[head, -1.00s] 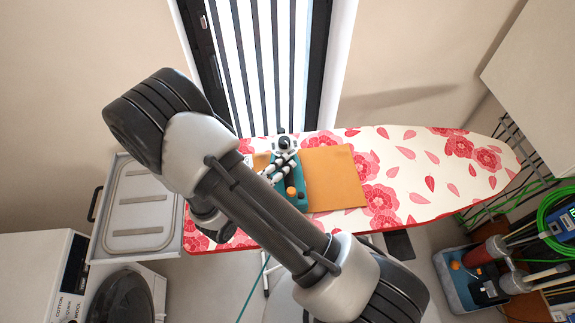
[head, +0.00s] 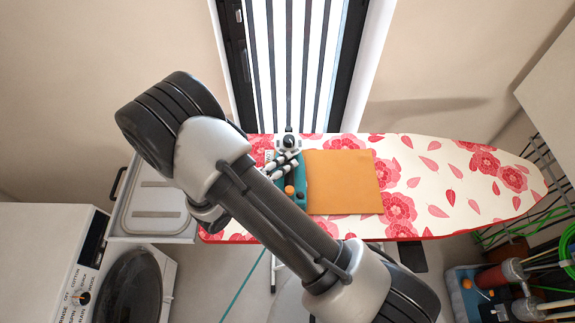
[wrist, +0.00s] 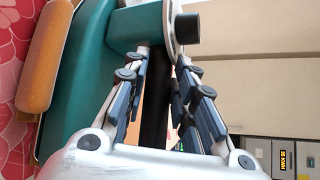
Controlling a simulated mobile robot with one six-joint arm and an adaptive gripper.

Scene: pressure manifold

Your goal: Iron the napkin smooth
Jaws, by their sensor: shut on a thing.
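The orange napkin (head: 344,182) lies on the flowered ironing board (head: 445,190), left of its middle. The part of it that shows looks flat. A teal iron (head: 299,201) with an orange knob stands at the napkin's left edge, partly hidden by my arm. My gripper (head: 284,164) is shut on the iron's dark handle. In the wrist view the teal body (wrist: 85,75) fills the upper left, and the dark handle (wrist: 155,100) runs between my fingers. Whether the iron's sole touches the cloth is hidden.
A grey metal tray (head: 152,208) is at the board's left end. A white machine with a dial panel (head: 84,272) stands at lower left. A teal cord (head: 243,285) hangs below the board. Hoses and tools (head: 520,290) crowd the lower right. The board's right half is clear.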

